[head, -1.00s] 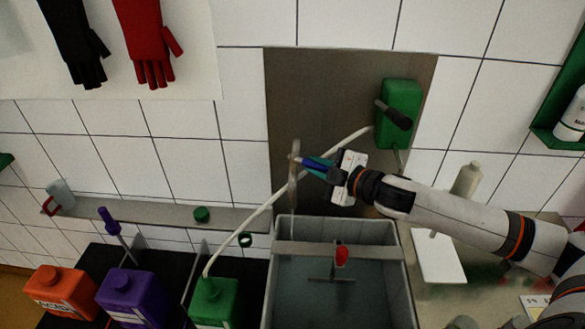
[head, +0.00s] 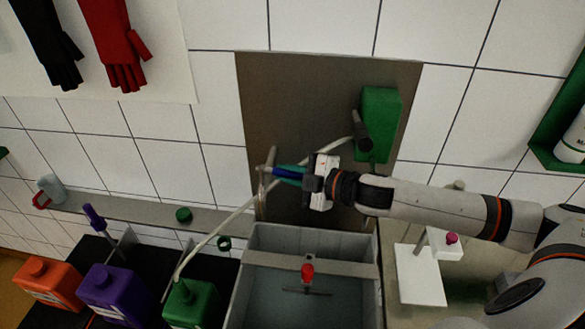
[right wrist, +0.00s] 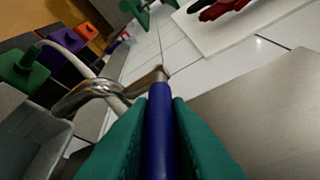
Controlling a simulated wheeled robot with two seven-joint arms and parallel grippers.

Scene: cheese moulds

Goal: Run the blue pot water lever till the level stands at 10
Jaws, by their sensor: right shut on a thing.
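The blue water lever (right wrist: 160,125) lies between the teal fingers of my right gripper (right wrist: 158,110) in the right wrist view. The fingers are shut on it. In the head view my right gripper (head: 288,172) holds the lever by the steel tap (head: 268,182), in front of the grey wall panel. Below stands a grey basin (head: 236,295) with bluish water in it. A bar with a red knob (head: 307,272) spans it. I cannot read any level mark or figure. My left gripper is not in view.
A green box (head: 380,125) with a dark handle hangs on the panel. A pale hose (head: 225,225) runs to a green canister (head: 190,303). Purple (head: 110,292) and orange (head: 48,283) canisters stand further left. A white board (head: 420,275) lies right of the basin.

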